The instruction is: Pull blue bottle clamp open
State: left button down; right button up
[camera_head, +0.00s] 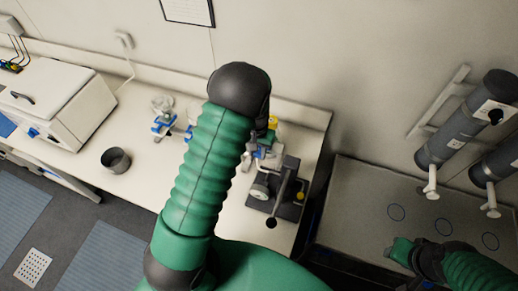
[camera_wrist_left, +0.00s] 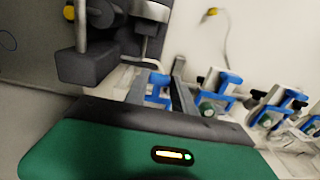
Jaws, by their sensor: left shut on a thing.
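My left arm reaches over the white bench in the head view, and its gripper (camera_head: 256,152) is largely hidden behind the arm at a bottle stand. In the left wrist view my left gripper (camera_wrist_left: 160,84) is shut on a blue bottle clamp (camera_wrist_left: 157,87) between its two grey fingers. The bottle at this clamp is hard to make out. Other blue clamps (camera_wrist_left: 220,82) (camera_wrist_left: 273,105) hold bottles further right. In the head view blue-clamped stands (camera_head: 163,125) are left of the arm. My right gripper (camera_head: 402,251) is low at right; its fingers are unclear.
A dark grey device (camera_head: 290,190) with a lever stands close to the left gripper. A dark cup (camera_head: 116,160) and a white box machine (camera_head: 60,100) are on the bench at left. Grey cylinders (camera_head: 450,140) are mounted at right above a grey surface (camera_head: 350,215).

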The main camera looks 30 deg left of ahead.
pick_arm(q)
jog(key=shift+f, duration=0.15)
jog(key=c, duration=1.1)
grip_release()
jog(key=shift+s, duration=0.15)
jog(key=shift+o, duration=0.3)
notch_tip(320, 180, up, 17)
jog(key=b, duration=0.4)
jog(key=shift+w+f, duration=0.15)
jog(key=shift+w, duration=0.05)
jog(key=shift+s+a, duration=0.1)
